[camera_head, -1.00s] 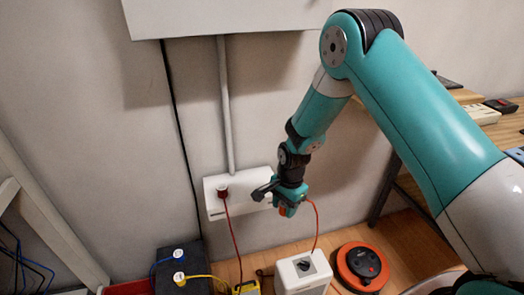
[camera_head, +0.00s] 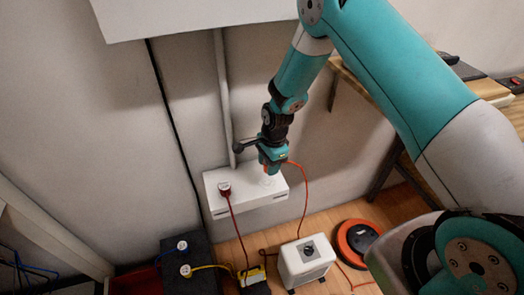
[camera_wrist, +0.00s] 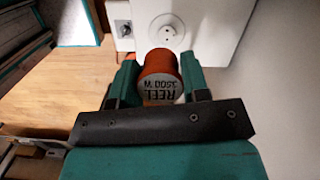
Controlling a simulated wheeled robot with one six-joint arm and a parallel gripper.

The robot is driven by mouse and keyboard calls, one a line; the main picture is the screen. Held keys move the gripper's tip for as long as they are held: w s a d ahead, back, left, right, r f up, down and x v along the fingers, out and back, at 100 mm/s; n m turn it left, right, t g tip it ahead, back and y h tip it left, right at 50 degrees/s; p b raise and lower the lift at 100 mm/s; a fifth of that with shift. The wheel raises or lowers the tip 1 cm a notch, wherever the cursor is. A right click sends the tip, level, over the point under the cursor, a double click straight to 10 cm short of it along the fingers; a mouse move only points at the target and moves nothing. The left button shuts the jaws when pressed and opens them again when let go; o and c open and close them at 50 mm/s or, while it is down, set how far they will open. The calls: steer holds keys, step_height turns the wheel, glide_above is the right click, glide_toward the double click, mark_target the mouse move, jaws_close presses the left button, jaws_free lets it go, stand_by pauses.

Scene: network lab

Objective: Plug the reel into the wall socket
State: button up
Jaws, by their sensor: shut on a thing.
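My gripper (camera_head: 270,165) is shut on the reel's orange plug (camera_wrist: 164,75), whose end reads "REEL 3500 W" in the wrist view. In the head view the plug is just above the right part of the white wall socket strip (camera_head: 238,206). A round white outlet (camera_wrist: 167,31) lies just beyond the plug in the wrist view and looks free. I cannot tell whether the plug touches it. A plug with a dark red cord (camera_head: 225,188) sits in the strip's left outlet. The orange and black reel (camera_head: 357,238) lies on the floor at right.
A white box with a dark knob (camera_head: 308,250) stands on the floor below the strip. Left of it are a yellow device (camera_head: 252,279) and a dark block with blue and yellow plugs (camera_head: 188,262). The orange cord (camera_head: 305,195) hangs from my gripper. A wooden bench stands at right.

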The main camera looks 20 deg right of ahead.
mark_target(266, 182)
steer(key=shift+w, duration=0.4)
steer(key=shift+a, duration=0.15)
steer(key=shift+f, duration=0.1)
steer(key=shift+f+b, duration=2.25)
steer(key=shift+f, duration=0.5)
steer(key=shift+f, duration=0.65)
stand_by(0.4)
steer(key=o, duration=1)
steer(key=shift+c, duration=0.2)
